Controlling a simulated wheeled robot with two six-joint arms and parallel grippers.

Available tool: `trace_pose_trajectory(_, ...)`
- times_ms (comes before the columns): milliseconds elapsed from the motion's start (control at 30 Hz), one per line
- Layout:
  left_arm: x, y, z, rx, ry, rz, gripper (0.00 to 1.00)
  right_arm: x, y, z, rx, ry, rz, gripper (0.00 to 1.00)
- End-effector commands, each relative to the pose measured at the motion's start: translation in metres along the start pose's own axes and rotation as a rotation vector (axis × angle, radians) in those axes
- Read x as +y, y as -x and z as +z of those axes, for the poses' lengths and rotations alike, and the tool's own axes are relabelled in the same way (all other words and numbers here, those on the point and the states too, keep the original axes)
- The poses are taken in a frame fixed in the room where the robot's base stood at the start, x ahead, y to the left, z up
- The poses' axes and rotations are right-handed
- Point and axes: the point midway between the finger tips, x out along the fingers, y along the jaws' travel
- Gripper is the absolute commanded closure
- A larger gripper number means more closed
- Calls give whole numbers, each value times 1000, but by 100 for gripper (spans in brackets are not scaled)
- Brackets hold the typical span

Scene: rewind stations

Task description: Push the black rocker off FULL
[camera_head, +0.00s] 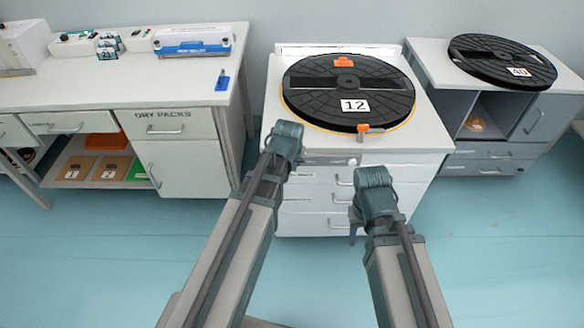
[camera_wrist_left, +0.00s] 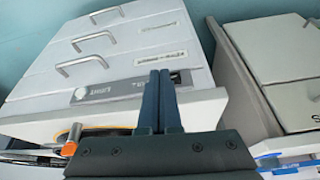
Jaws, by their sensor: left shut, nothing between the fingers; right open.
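I cannot clearly make out the black rocker or the word FULL. In the left wrist view, a grey label strip (camera_wrist_left: 115,90) with a round knob (camera_wrist_left: 79,95) runs along the front edge of the white cabinet (camera_wrist_left: 30,105). My left gripper (camera_wrist_left: 160,76) is shut and empty, its fingertips in front of the strip's end and covering part of it. In the head view, my left wrist is at the cabinet's front left edge and hides the fingers. My right gripper (camera_head: 356,228) is open, low in front of the cabinet's drawers, partly hidden by my wrist.
A black reel marked 12 (camera_head: 345,88) lies on the cabinet top, with an orange clip (camera_head: 364,128) at its front. Another reel marked 40 (camera_head: 500,60) lies on the right cabinet. A bench (camera_head: 110,90) stands left. The blue floor (camera_head: 510,240) is clear at right.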

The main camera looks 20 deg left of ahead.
Motion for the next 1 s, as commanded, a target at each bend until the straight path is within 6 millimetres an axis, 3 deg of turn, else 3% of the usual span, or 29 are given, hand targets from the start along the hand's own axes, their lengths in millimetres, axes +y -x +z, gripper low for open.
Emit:
trace_pose_trajectory(33, 0, -15, 1, 0, 0, 0, 100, -1, -14, -1, 0, 0, 0, 50)
trace_pose_trajectory(467, 0, -81, 1, 0, 0, 0, 100, -7, -75, -4, 0, 0, 0, 50)
trace_pose_trajectory(500, 0, -78, -13, 0, 1, 0, 100, -6, -67, -4, 0, 0, 0, 50)
trace_pose_trajectory(633, 0, -83, -31, 0, 0, 0, 100, -6, -65, -4, 0, 0, 0, 50)
trace_pose_trajectory(1000, 0, -86, -37, 0, -1, 0, 100, -6, -65, -4, 0, 0, 0, 50)
